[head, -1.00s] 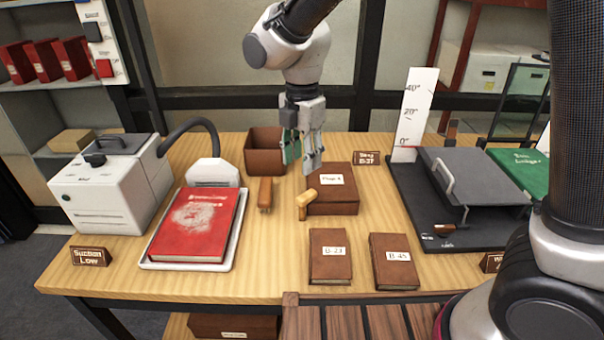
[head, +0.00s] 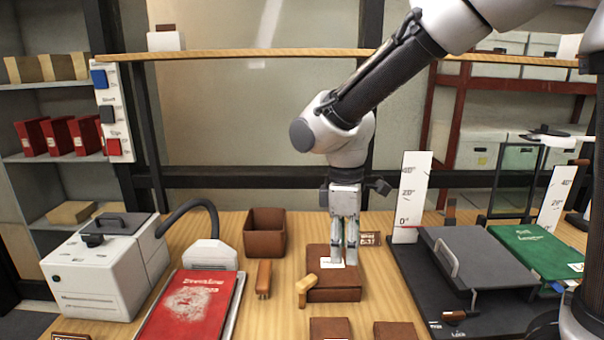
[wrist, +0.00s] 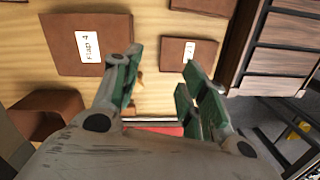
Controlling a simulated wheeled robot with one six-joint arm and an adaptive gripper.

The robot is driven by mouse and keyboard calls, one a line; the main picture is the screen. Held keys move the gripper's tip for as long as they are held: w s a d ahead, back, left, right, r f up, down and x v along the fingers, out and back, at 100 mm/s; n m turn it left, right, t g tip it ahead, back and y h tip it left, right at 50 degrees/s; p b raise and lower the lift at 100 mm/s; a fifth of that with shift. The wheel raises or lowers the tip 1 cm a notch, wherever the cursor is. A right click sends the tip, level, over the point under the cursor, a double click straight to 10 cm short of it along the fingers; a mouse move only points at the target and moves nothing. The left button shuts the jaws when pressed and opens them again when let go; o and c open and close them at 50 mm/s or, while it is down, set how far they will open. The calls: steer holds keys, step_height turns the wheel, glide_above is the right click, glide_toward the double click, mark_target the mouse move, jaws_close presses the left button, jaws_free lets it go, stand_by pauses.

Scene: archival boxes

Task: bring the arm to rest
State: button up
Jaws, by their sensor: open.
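My gripper (head: 344,258) hangs fingers down above the brown box (head: 333,288) with a white label, in the middle of the table in the head view. It covers part of that label. In the wrist view the fingers (wrist: 157,80) are spread apart with nothing between them. The brown box also shows there (wrist: 87,44), with its label reading "Flap 4". My arm (head: 385,85) reaches in from the upper right.
A white suction machine (head: 100,275) and a red book (head: 190,305) stand at the left. A brown open bin (head: 265,232), a brush (head: 264,278) and a tan wooden piece (head: 306,287) lie near the box. A grey-lidded stand (head: 480,262) and a green book (head: 540,252) are at right.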

steer(key=s+d+r+m+t, duration=0.1)
steer(key=s+d+r+m, duration=0.2)
steer(key=d, duration=0.6)
steer(key=s+d+r+m+t, duration=0.2)
steer(key=s+d+r+m, duration=0.1)
steer(key=s+d+m, duration=0.2)
steer(key=s+d+r+m+t, duration=0.2)
steer(key=d+m, duration=0.5)
steer(key=d, duration=0.6)
step_height(320, 180, up, 2)
steer(key=shift+s+d+r+y, duration=0.1)
steer(key=shift+s+d+y, duration=0.2)
steer(key=shift+s, duration=0.6)
